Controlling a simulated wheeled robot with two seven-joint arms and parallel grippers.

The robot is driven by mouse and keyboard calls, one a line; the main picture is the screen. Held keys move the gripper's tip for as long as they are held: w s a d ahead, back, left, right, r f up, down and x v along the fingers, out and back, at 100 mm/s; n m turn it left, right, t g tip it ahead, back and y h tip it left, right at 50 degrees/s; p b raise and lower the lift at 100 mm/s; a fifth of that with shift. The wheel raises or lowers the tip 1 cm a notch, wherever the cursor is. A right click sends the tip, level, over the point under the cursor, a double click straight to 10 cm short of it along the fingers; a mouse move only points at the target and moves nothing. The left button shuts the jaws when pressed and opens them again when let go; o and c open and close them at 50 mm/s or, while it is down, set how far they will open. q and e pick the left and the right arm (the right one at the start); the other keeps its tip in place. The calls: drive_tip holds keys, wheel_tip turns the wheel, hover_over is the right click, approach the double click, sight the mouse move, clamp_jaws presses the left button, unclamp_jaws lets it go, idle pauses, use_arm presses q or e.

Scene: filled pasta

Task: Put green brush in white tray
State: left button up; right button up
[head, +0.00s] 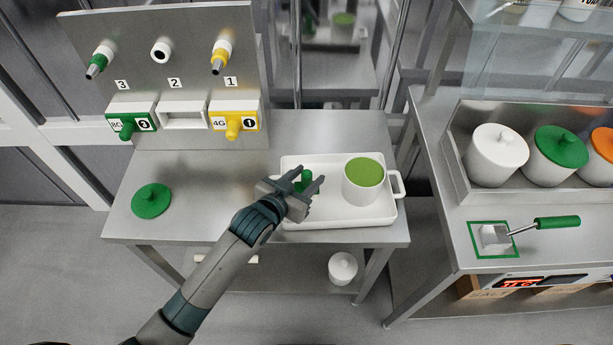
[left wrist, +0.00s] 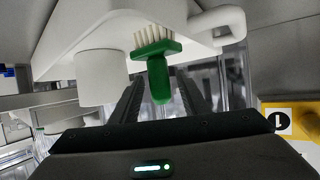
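The white tray (head: 335,215) lies on the steel table. The green brush (head: 306,177) is at the tray's left part. In the left wrist view the brush (left wrist: 158,70) shows a green handle and pale bristles against the white tray (left wrist: 70,25). My left gripper (head: 297,184) is over the tray's left end beside the brush. Its fingers (left wrist: 160,100) are spread, with the brush handle between them and gaps on both sides. Part of the brush is hidden by the gripper in the head view. My right gripper is not in view.
A white pot with green contents (head: 363,180) stands in the tray's right half. A green lid (head: 151,201) lies on the table at left. A dispenser panel (head: 165,60) stands behind. A right counter holds lidded pots (head: 497,155) and a green-handled scraper (head: 557,222).

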use_arm(q)
drive_tip(key=shift+r, duration=0.15)
drive_tip(key=shift+s+a, duration=0.15)
drive_tip(key=shift+s, duration=0.1)
drive_tip(key=b+v, duration=0.2)
drive_tip(key=v, duration=0.9)
drive_tip(key=shift+r, duration=0.25)
drive_tip(key=shift+s+a, duration=0.1)
idle(0.5)
drive_tip(key=shift+a, duration=0.1)
idle(0.6)
